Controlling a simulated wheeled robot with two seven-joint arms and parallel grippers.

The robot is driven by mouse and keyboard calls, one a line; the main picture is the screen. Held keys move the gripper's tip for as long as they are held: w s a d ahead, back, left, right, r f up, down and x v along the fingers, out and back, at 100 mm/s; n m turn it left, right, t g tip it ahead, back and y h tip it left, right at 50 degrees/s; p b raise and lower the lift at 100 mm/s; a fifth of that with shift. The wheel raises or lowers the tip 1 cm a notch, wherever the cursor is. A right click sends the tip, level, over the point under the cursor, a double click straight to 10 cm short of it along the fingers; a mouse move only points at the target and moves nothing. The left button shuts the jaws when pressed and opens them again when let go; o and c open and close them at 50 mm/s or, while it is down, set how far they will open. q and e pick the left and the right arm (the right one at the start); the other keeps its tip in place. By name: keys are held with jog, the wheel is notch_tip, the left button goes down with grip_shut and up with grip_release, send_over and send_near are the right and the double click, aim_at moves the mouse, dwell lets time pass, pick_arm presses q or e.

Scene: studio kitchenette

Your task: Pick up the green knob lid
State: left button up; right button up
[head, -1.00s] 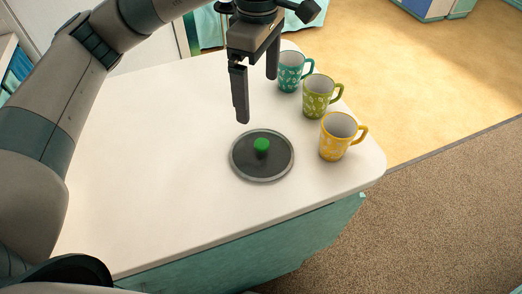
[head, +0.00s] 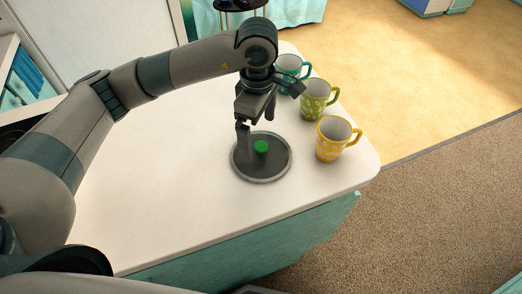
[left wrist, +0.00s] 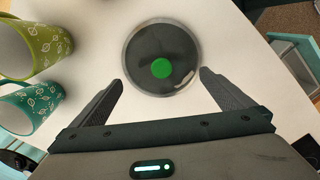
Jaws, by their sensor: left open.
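The lid (head: 268,173) is a dark round disc with a grey rim, lying flat on the white counter, with a green knob (head: 261,147) at its centre. The lid (left wrist: 143,78) also shows in the left wrist view, with the green knob (left wrist: 161,68) just beyond and between the fingertips. My left gripper (head: 257,140) is open and empty, above the far side of the lid, with one finger in front of part of the lid's far left edge. In the left wrist view my left gripper (left wrist: 161,76) has its two fingers spread wide. My right gripper is not in view.
A yellow mug (head: 331,142), a green mug (head: 313,103) and a teal mug (head: 285,68) stand in a row right of and behind the lid. The counter (head: 160,200) is clear to the left. Its right edge lies just past the mugs.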

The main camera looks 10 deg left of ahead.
aim_at(261, 145)
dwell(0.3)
pick_arm(q)
jog(key=shift+s+d+f+p, duration=0.15)
jog(key=shift+f+p, duration=0.3)
jog(key=shift+p, duration=0.05)
jog(key=shift+s+d+f+p, duration=0.1)
jog(key=shift+d+f+p, duration=0.05)
jog(key=shift+f+p, duration=0.3)
notch_tip(261, 145, down, 2)
jog(key=shift+s+d+p, duration=0.1)
jog(key=shift+p, duration=0.5)
jog(key=shift+f, duration=0.7)
jog(key=shift+c, duration=0.6)
